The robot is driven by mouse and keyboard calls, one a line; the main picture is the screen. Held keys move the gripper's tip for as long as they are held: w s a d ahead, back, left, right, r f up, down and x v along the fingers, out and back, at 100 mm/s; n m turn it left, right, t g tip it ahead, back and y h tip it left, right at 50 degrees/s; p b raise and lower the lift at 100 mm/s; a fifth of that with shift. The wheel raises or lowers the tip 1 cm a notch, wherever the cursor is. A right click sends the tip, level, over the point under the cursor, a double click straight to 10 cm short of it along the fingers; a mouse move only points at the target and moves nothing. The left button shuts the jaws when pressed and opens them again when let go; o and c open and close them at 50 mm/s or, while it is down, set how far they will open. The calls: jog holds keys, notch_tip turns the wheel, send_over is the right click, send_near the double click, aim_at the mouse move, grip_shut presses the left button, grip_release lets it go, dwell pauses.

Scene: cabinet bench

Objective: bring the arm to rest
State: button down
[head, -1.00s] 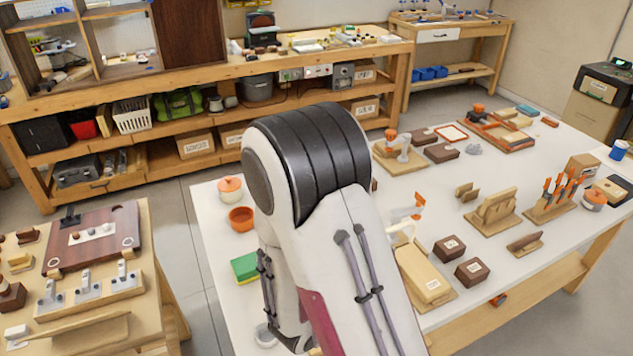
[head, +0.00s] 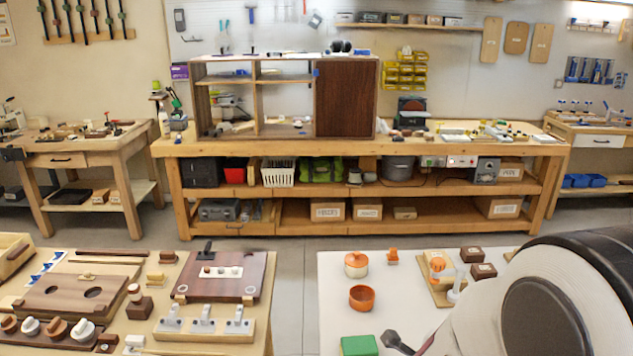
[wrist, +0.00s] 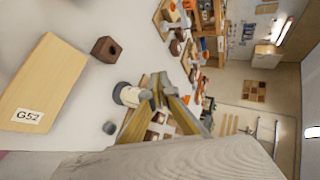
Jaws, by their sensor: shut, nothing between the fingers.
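My gripper (wrist: 158,88) shows in the wrist view, with its fingertips together and nothing between them. It is tilted, above or beside the white table (wrist: 85,85); the exact gap cannot be told. In the head view, a large white and black part of my arm (head: 545,310) fills the lower right corner. My gripper does not show in the head view.
On the white table (head: 335,285) are an orange bowl (head: 362,298), a lidded pot (head: 356,264) and a green sponge (head: 359,345). A wooden board labelled G52 (wrist: 42,80) and a brown block (wrist: 106,49) lie near my gripper. A wooden bench (head: 215,335) stands left.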

jog(key=s+a+r+n+y, duration=0.2)
jog(key=a+r+n+y, duration=0.2)
jog(key=a+n, duration=0.25)
jog(key=s+a+r+n+y, duration=0.3)
jog(key=a+r+n+y, duration=0.15)
jog(key=a+n, duration=0.2)
jog(key=s+d+r+n+g+h, duration=0.1)
jog(key=s+n+g, duration=0.1)
jog(key=s+n, duration=0.3)
jog(key=s+d+r+n+g, duration=0.1)
jog(key=s+n, duration=0.5)
jog(key=s, duration=0.8)
jog(key=shift+s+d+r+g+h, duration=0.15)
jog(key=shift+d+r+g+h, duration=0.25)
jog(key=shift+r, duration=0.25)
